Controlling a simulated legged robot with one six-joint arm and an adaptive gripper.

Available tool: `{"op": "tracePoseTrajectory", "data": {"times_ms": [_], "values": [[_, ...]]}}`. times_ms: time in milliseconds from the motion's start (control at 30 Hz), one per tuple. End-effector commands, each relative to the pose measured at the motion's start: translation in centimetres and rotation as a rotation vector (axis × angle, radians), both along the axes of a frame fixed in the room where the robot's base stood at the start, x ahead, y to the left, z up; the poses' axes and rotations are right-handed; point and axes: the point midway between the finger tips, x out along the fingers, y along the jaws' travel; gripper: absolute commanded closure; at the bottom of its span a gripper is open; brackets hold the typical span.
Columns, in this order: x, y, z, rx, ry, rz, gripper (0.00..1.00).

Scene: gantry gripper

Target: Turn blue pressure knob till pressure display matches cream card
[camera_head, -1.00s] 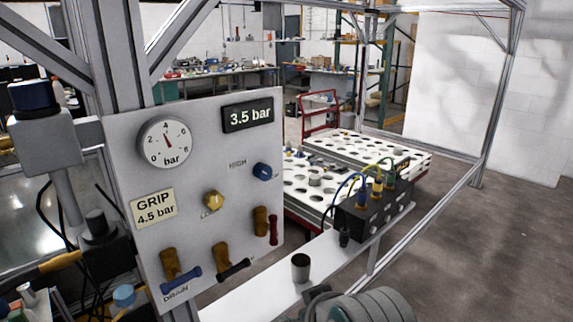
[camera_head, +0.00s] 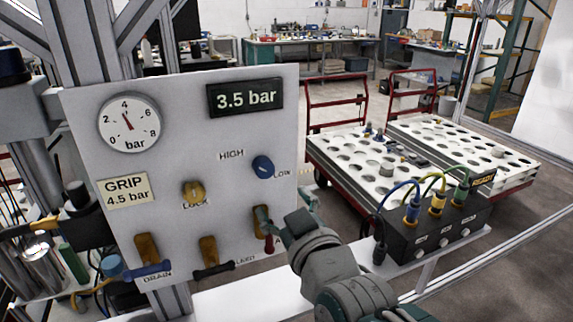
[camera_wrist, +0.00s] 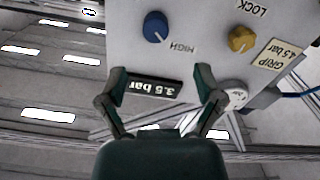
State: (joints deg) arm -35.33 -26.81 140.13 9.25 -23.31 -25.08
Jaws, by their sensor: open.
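The blue pressure knob (camera_head: 263,167) is on the right of the grey panel, between the labels HIGH and LOW. It also shows in the wrist view (camera_wrist: 155,27), which sees the panel upside down. The dark pressure display (camera_head: 245,97) reads 3.5 bar. The cream card (camera_head: 126,190) reads GRIP 4.5 bar. My gripper (camera_head: 285,204) is below the knob in the head view. In the wrist view my gripper (camera_wrist: 160,78) has its fingers spread with nothing between them, and the knob lies beyond the fingertips, apart from them.
A yellow LOCK knob (camera_head: 194,192) sits left of the blue knob. A round dial gauge (camera_head: 129,123) is at upper left. Several valves with levers line the panel's bottom, the right one (camera_head: 262,229) close behind my gripper. A black connector box (camera_head: 432,230) stands right.

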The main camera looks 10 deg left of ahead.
Motion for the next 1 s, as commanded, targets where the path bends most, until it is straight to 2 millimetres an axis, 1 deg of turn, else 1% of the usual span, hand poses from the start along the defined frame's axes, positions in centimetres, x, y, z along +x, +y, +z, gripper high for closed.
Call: {"op": "tracePoseTrajectory", "data": {"times_ms": [133, 200, 367, 700, 833, 1000], "values": [[0.7, -0.1, 0.2, 0.006, -0.002, -0.002, 0.15], [1.4, 0.1, 0.2, 0.007, 0.000, -0.003, 0.15], [3.3, 1.2, 0.2, 0.008, 0.000, -0.003, 0.15], [7.4, 3.9, 0.1, 0.007, 0.001, -0.003, 0.15], [8.5, 4.5, 0.2, 0.007, 0.000, -0.003, 0.15], [9.0, 4.7, 0.3, 0.009, -0.002, -0.003, 0.15]]}}
